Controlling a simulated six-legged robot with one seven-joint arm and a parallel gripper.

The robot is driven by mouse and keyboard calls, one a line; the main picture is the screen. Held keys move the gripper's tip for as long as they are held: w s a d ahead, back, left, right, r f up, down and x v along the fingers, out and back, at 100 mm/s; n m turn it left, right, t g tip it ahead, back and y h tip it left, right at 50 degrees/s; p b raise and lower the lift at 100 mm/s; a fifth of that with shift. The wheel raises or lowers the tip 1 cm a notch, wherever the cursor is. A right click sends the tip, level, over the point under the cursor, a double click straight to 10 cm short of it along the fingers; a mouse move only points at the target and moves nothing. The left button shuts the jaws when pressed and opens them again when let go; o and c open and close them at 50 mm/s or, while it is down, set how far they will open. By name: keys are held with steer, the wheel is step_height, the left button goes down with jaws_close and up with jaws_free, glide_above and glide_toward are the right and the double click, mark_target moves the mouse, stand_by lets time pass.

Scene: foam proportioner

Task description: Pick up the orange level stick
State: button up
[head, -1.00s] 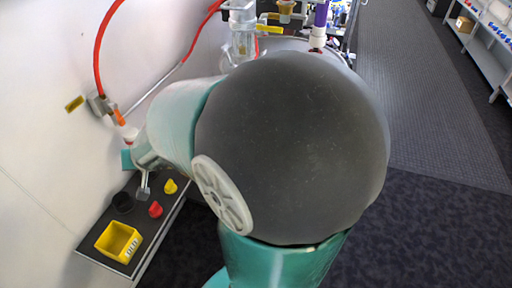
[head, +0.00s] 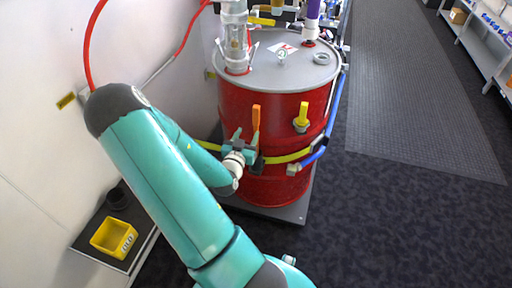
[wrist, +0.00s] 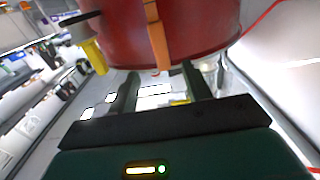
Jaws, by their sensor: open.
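The orange level stick (head: 256,117) stands upright against the front of the red drum (head: 285,105). In the wrist view the orange stick (wrist: 155,32) comes down from the top edge in front of the drum, with its lower end near the gap between my fingertips. My gripper (head: 246,138) is in front of the drum, beside the lower part of the stick. In the wrist view my gripper (wrist: 160,73) has its two fingers apart with nothing held between them. I cannot tell whether a finger touches the stick.
A yellow-handled fitting (head: 301,118) is on the drum right of the stick. A yellow strap (head: 290,157) and a blue hose (head: 332,125) run around the drum. A yellow bin (head: 113,238) sits on a low shelf at the left. Open floor lies to the right.

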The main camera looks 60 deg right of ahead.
mark_target(258, 112)
steer(key=d, duration=0.4)
steer(key=w+d, duration=0.1)
steer(key=d, duration=0.4)
steer(key=w+d, duration=0.1)
steer(key=d, duration=0.3)
steer(key=shift+d+r, duration=0.1)
steer(key=shift+d, duration=0.05)
jaws_close()
